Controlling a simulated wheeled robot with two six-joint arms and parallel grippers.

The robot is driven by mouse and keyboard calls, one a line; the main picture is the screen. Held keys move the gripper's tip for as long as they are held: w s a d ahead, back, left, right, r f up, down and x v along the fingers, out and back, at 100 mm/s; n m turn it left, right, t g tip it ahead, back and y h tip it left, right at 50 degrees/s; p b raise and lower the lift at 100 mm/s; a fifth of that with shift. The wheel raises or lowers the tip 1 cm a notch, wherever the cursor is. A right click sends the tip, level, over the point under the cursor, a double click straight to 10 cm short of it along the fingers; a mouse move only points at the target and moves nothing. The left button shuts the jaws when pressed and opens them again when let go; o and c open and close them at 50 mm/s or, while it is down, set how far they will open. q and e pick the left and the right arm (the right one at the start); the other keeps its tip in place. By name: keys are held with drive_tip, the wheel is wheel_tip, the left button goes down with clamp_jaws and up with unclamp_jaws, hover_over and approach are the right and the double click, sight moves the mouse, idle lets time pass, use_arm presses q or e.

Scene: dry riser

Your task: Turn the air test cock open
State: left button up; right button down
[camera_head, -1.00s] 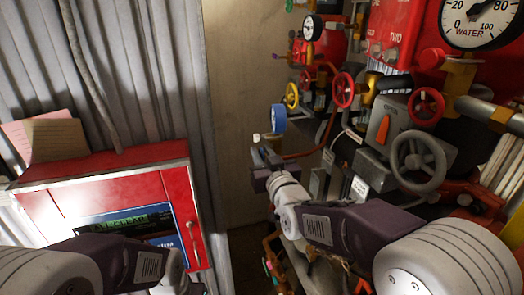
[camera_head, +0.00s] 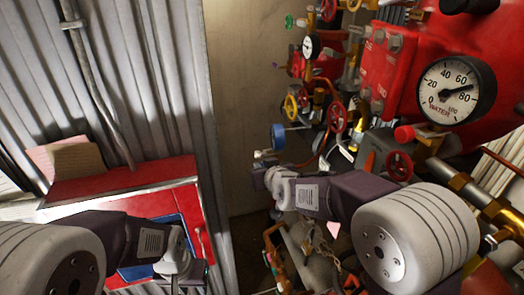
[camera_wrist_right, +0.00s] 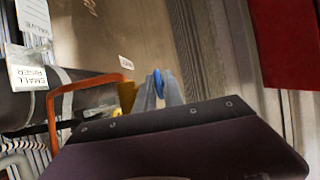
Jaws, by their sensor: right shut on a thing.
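A blue round handle (camera_head: 278,137) stands among the pipework by the wall, right of centre in the head view. In the right wrist view its edge (camera_wrist_right: 158,83) shows between my fingertips. My right gripper (camera_head: 264,157) reaches up to it and is shut on it; the grip itself is unclear in the head view. The right wrist view shows both grey fingers (camera_wrist_right: 159,92) close together on the blue part. I cannot read which label belongs to the cock, and its body is hidden. My left arm is low at the left; its fingers are out of view.
Yellow (camera_head: 290,107) and red (camera_head: 337,117) handwheels stand close by. A water gauge (camera_head: 456,90) sits on red casting at the right. An orange pipe (camera_wrist_right: 53,112) runs near my right gripper. A red cabinet (camera_head: 120,184) stands at the left.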

drive_tip(key=shift+r, duration=0.2)
use_arm(q)
drive_tip(key=shift+r, duration=0.5)
use_arm(e)
drive_tip(key=shift+f, duration=0.15)
drive_tip(key=c, duration=1.7)
unclamp_jaws()
drive_tip(key=shift+s+d+r, duration=0.15)
drive_tip(key=shift+s+r, duration=0.1)
drive_tip(key=shift+s, duration=0.2)
use_arm(q)
drive_tip(key=shift+r, duration=0.1)
use_arm(e)
drive_tip(key=v, duration=0.8)
drive_tip(key=shift+r, duration=0.1)
